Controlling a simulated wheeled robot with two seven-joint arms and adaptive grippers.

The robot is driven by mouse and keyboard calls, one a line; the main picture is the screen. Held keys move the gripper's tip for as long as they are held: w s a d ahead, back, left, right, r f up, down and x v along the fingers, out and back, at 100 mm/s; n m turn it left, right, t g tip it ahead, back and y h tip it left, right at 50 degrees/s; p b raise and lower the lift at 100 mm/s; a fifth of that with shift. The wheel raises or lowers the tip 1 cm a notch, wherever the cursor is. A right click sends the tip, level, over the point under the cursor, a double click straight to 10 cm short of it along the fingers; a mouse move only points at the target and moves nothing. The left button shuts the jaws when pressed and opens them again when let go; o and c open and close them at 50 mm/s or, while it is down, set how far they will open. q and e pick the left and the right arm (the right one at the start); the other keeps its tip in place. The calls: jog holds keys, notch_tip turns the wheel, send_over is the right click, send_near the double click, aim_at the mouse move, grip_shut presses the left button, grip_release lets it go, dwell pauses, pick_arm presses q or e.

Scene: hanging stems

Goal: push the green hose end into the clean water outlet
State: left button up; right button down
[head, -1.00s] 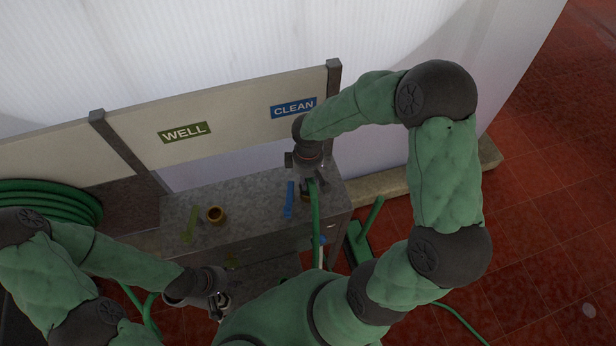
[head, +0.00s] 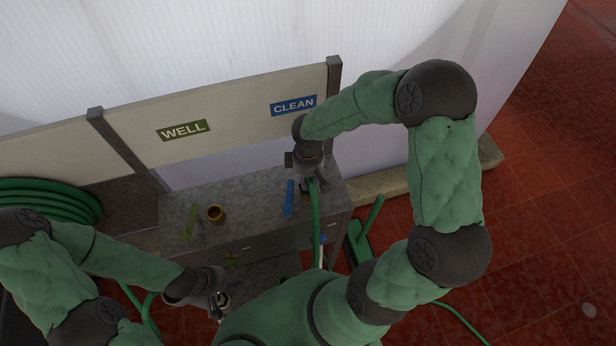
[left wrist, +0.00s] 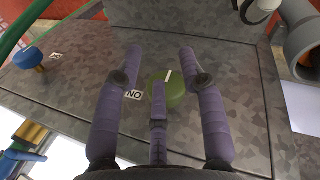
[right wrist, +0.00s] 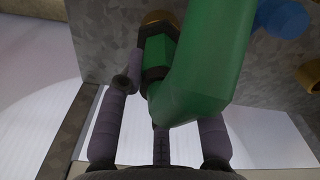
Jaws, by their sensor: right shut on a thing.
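The green hose (head: 316,230) rises from below to my right gripper (head: 312,186), which is shut on it over the right part of the bench, below the blue CLEAN sign (head: 293,106). In the right wrist view the hose (right wrist: 215,65) bends across the fingers. Its dark green hex end (right wrist: 155,52) is against or just short of a brass ring (right wrist: 160,18), the outlet on the CLEAN side; the hose partly hides it. I cannot tell how deep the end sits. My left gripper (head: 222,301) is open and empty in front of the bench.
The left wrist view shows a green knob (left wrist: 175,92) and a blue knob (left wrist: 28,58), each beside a NO label.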

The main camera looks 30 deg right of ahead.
jog(key=c, duration=0.8)
grip_release()
notch_tip(320, 180, up, 12)
